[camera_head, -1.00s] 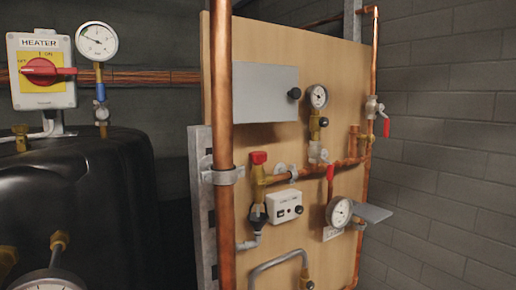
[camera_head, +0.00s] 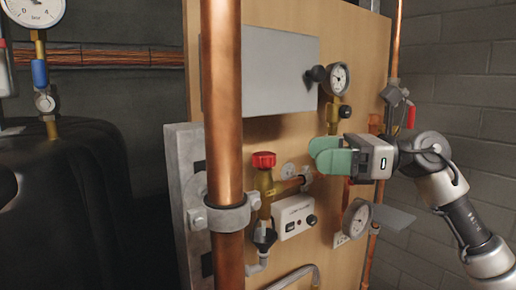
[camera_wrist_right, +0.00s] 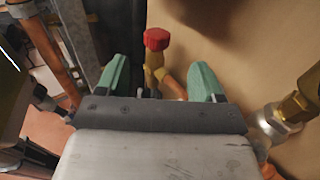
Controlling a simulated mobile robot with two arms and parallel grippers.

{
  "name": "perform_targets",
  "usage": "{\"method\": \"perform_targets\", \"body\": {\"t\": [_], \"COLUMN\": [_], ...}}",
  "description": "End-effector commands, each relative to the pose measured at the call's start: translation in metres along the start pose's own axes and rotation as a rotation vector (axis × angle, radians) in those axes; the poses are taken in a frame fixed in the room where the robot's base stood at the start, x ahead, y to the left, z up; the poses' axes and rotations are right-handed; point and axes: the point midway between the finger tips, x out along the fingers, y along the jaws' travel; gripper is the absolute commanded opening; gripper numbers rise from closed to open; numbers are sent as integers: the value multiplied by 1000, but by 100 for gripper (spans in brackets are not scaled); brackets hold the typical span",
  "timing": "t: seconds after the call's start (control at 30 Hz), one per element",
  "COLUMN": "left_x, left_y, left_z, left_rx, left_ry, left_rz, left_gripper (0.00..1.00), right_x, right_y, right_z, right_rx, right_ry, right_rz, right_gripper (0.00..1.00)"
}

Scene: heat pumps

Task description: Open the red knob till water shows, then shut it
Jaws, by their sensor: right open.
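The red knob (camera_head: 263,160) sits on top of a brass valve (camera_head: 265,185) on the wooden panel, just right of the thick copper pipe. My right gripper (camera_head: 325,155) has come in from the right with green fingers, up and right of the knob and apart from it. A clear fitting (camera_head: 289,171) beside the valve shows no water that I can make out. My left gripper is not in view.
A thick vertical copper pipe (camera_head: 222,110) stands in front of the panel, left of the knob. A grey box (camera_head: 279,70), gauges (camera_head: 340,79) and a white control box (camera_head: 294,217) surround the valve. A black tank (camera_head: 70,210) is at left.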

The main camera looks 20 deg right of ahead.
Motion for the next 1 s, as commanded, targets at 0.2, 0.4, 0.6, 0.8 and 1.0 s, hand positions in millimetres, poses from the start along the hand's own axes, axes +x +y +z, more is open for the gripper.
{"method": "perform_targets", "body": {"t": [0.2,0.4,0.6,0.8,1.0], "left_x": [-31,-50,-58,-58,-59], "left_y": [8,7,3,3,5], "left_z": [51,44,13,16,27], "left_rx": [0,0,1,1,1], "left_ry": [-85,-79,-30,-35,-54], "left_rz": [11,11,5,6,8], "left_gripper": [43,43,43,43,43], "right_x": [39,76,98,103,102], "right_y": [1,2,2,2,2], "right_z": [5,4,2,-1,-1], "right_rx": [7,7,7,7,7], "right_ry": [0,-1,-2,-2,-2], "right_rz": [9,9,7,7,7], "right_gripper": [67,67,67,67,61]}}
